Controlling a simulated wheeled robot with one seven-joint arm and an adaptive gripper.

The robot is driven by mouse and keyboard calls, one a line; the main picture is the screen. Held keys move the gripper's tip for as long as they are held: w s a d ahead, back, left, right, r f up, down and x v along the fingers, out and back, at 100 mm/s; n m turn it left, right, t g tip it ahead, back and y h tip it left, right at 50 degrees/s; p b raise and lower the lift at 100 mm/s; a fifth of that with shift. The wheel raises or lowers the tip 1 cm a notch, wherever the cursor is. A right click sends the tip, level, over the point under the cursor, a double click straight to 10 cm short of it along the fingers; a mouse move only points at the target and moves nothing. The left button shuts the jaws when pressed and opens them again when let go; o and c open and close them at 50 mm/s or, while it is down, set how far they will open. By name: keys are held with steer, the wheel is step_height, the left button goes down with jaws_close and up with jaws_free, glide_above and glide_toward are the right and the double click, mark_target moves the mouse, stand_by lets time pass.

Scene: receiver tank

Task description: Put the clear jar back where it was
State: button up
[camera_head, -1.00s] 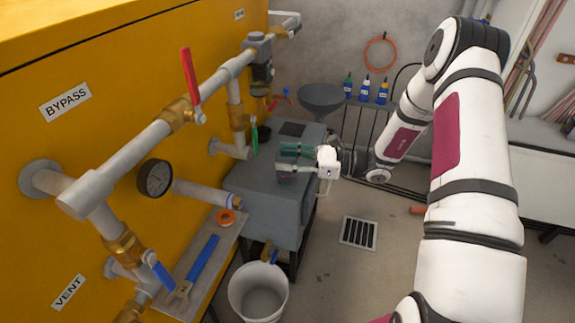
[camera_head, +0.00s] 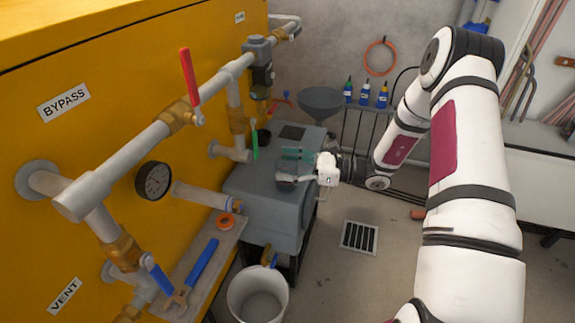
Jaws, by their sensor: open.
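My gripper (camera_head: 292,168) reaches left over the grey tank's top. Its fingers are apart, with a teal strip showing along the upper one. A faint, clear-looking shape (camera_head: 290,175) shows at the fingers; it may be the clear jar, but it is too small and see-through to be sure. I cannot tell whether it touches the fingers or the tank top. The grey receiver tank (camera_head: 262,208) stands below my gripper, against the yellow housing.
Yellow housing (camera_head: 100,130) with pipes, a red-handled valve (camera_head: 189,78) and a gauge (camera_head: 153,180) fills the left. A funnel (camera_head: 321,101) is behind the tank. A wrench (camera_head: 195,272) lies on the shelf; a white bucket (camera_head: 257,295) stands on the floor.

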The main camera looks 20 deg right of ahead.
steer(key=p+v, duration=0.3)
steer(key=v, duration=0.9)
steer(key=s+a+r+n+g+h, duration=0.3)
steer(key=s+a+r+n+g, duration=0.35)
steer(key=r, duration=0.25)
steer(key=s+a+r+n+g+h, duration=0.2)
steer(key=s+a+r+n+g, duration=0.4)
steer(key=r, duration=0.4)
steer(key=s+r+n+t+h, duration=0.2)
steer(key=s+n+h, duration=0.3)
steer(key=s, duration=0.6)
steer(key=s+d+r+n+t+h, duration=0.1)
steer(key=s+n+h, duration=0.5)
steer(key=s, duration=0.6)
steer(key=shift+s+d+r+t, duration=0.25)
steer(key=shift+r+t, duration=0.2)
steer(key=shift+t, duration=0.3)
step_height(320, 180, up, 30)
steer(key=t+p, duration=0.4)
steer(key=p, duration=2.3)
steer(key=shift+d+p, duration=0.25)
steer(key=shift+p, duration=0.1)
